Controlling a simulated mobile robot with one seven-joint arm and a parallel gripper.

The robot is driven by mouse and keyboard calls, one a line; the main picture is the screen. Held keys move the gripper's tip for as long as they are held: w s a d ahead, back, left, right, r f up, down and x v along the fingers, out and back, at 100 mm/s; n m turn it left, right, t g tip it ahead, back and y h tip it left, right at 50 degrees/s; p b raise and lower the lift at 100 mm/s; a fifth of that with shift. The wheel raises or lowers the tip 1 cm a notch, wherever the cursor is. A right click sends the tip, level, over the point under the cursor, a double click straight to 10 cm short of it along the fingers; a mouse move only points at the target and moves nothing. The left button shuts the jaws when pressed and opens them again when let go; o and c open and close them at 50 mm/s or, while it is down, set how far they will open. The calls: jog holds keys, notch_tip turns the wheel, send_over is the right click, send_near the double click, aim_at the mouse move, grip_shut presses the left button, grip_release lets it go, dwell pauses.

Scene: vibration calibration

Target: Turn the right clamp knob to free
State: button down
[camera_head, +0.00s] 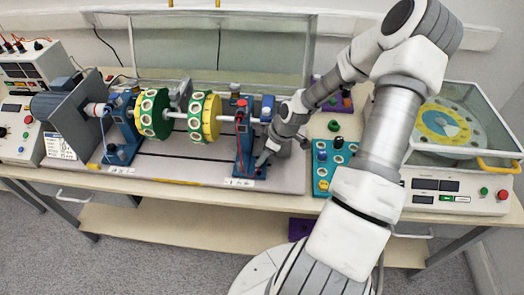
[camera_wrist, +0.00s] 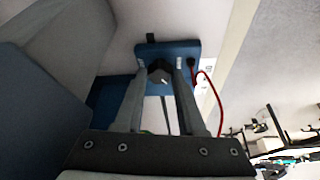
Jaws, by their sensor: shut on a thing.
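The right clamp knob (camera_wrist: 160,72) is a dark knob with a small white pointer mark, set on a blue base plate (camera_wrist: 205,50). In the wrist view my gripper (camera_wrist: 162,76) has one finger on each side of the knob, shut on it. In the head view my gripper (camera_head: 266,157) reaches down to the foot of the right blue pedestal (camera_head: 243,135). The knob itself is mostly hidden by the gripper there.
A shaft with green and yellow discs (camera_head: 205,118) runs between the blue pedestals, left of my gripper. A red cable (camera_wrist: 212,90) loops close beside the knob. A teal tray (camera_head: 322,178) stands to the right. A clear guard (camera_head: 220,50) stands behind.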

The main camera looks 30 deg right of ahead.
jog(key=shift+n+g+p, duration=0.3)
jog(key=shift+n, duration=0.2)
jog(key=shift+c, duration=2.4)
grip_release()
jog(key=shift+d, duration=0.1)
jog(key=p+v, duration=0.2)
jog(key=v, duration=1.5)
jog(key=shift+s+d, duration=0.15)
jog(key=shift+d, duration=0.05)
jog(key=shift+r, duration=0.1)
